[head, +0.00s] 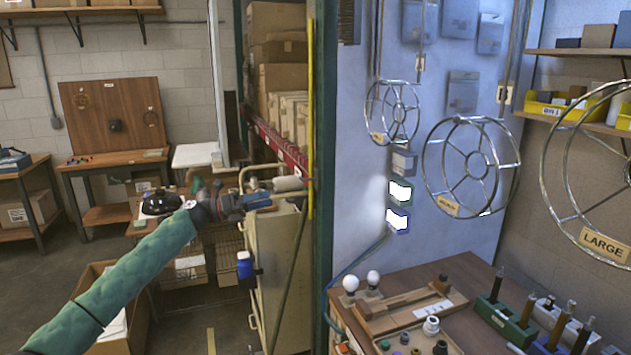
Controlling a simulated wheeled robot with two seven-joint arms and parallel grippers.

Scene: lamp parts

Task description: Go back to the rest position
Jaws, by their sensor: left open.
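My left arm (135,270), in a green sleeve, reaches in from the lower left of the head view. My left gripper (260,197) is at its end, left of the picture's middle, and is open with nothing seen between its fingers. It shows in front of a beige cabinet (275,265); I cannot tell how far apart they are. My right gripper is not in view. Wire shade rings hang at the right: a small one (392,112), a medium one (471,168) and one labelled LARGE (604,240). Two white bulbs (350,283) stand on the workbench at lower right.
The workbench (465,272) holds a wooden tray (412,312), a green block with dark posts (508,320) and small parts. A green post (325,180) stands right of my gripper. Shelved boxes (280,60) are behind it. An open carton (110,340) stands lower left.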

